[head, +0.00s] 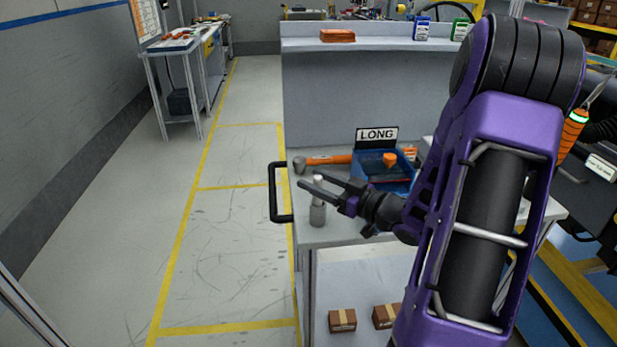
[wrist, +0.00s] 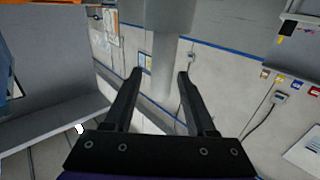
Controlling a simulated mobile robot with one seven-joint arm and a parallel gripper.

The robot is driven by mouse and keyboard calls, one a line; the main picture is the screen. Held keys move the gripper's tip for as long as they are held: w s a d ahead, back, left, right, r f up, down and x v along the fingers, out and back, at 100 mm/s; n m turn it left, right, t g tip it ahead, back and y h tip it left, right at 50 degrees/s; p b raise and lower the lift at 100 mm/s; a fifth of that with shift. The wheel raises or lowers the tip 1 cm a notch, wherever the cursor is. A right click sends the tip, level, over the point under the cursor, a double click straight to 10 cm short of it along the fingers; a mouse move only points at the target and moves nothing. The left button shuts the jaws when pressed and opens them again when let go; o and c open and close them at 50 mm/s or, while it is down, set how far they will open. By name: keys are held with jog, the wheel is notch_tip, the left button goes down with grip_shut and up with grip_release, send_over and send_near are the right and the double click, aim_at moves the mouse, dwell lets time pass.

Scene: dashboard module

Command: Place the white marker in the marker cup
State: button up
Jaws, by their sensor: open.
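A pale grey and white upright cylinder (head: 317,214), which looks like the white marker, stands near the left end of the workbench. My gripper (head: 311,181) is open, reaching left, with its fingers at the height of the cylinder's narrow white top. In the wrist view, the grey cylinder (wrist: 178,14) and its paler, narrower part show at and beyond the gap between my open fingertips (wrist: 160,73). The fingers are not closed on it. I cannot make out a marker cup for certain; my arm hides part of the bench.
A blue bin (head: 398,184) with an orange item stands behind my gripper, by a sign reading LONG (head: 377,134). An orange-handled hammer (head: 328,160) lies behind the cylinder. A black handle (head: 275,192) edges the bench's left end. Boxes (head: 342,320) sit below.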

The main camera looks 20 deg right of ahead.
jog(key=v, duration=0.9)
jog(key=shift+s, duration=0.3)
jog(key=shift+d+r, duration=0.1)
